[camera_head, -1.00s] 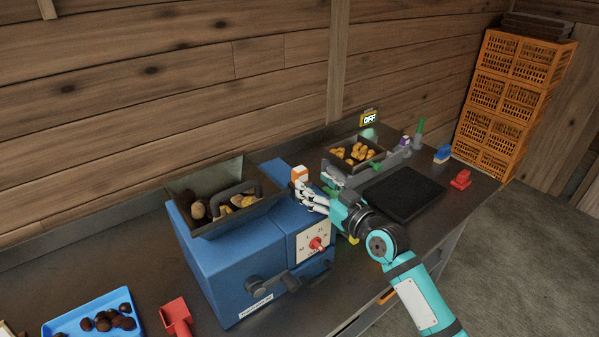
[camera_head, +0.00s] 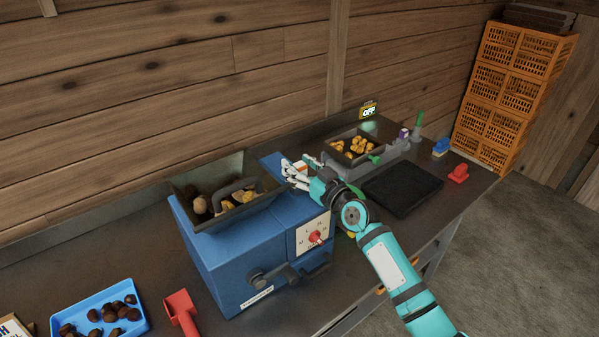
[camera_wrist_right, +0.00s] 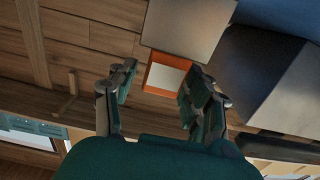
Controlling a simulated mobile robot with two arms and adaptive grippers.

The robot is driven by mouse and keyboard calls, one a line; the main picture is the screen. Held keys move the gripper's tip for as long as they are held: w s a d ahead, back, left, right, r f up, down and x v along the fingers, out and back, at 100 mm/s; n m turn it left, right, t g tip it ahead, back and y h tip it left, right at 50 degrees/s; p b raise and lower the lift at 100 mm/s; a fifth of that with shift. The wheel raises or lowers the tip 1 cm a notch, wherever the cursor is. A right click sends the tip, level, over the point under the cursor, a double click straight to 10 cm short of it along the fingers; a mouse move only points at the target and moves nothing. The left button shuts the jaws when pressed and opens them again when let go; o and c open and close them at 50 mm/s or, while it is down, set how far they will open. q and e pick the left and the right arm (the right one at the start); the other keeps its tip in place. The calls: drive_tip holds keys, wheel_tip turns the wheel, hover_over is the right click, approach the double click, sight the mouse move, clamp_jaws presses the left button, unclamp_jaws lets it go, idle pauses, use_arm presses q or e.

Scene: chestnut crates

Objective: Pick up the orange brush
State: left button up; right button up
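The orange brush (camera_head: 300,164) stands at the back of the blue machine, right of its hopper. In the head view my right gripper (camera_head: 297,172) reaches it and partly hides it. In the right wrist view the brush (camera_wrist_right: 165,76) appears as an orange block with a pale face. It lies between and just beyond the spread fingers of my right gripper (camera_wrist_right: 160,92), with a gap visible on the left. The right gripper is open. My left gripper is not in view.
The blue machine (camera_head: 230,262) carries a dark hopper (camera_head: 208,224) of chestnuts left of the gripper. A second tray (camera_head: 330,156) with yellowish pieces, a black mat (camera_head: 402,188) and a red object (camera_head: 458,173) are to the right. A blue tray (camera_head: 142,322) holds chestnuts.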

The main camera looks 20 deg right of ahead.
clamp_jaws()
